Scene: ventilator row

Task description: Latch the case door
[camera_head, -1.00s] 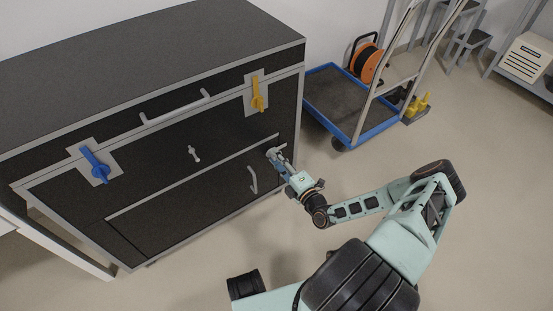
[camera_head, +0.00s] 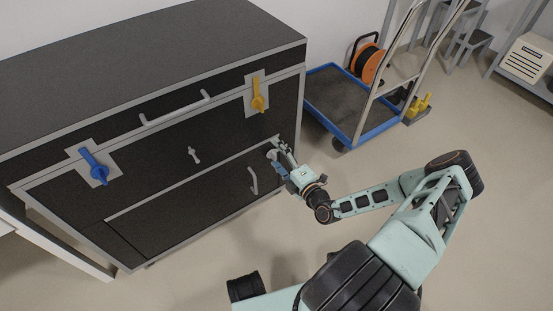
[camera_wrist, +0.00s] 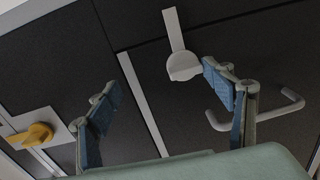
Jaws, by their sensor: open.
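The black case has a dark lower door (camera_head: 185,205) with a pale bow handle (camera_head: 253,181) near its right end; the door looks flush with the front. A pale latch piece with a rounded end (camera_wrist: 184,66) sits at the door's upper right edge; in the head view it is partly hidden by my gripper (camera_head: 281,157). In the wrist view my gripper (camera_wrist: 165,88) is open and empty, its blue-padded fingers spread. The latch's rounded end lies between them, nearer the right finger; I cannot tell whether they touch. The bow handle (camera_wrist: 258,118) shows behind the right finger.
A yellow rotary handle (camera_head: 258,96) and a blue one (camera_head: 95,167) sit higher on the front, with a long bar handle (camera_head: 175,108) and small T-handle (camera_head: 193,155). A blue-edged trolley (camera_head: 346,108) with an orange reel (camera_head: 367,62) stands right. Floor in front is clear.

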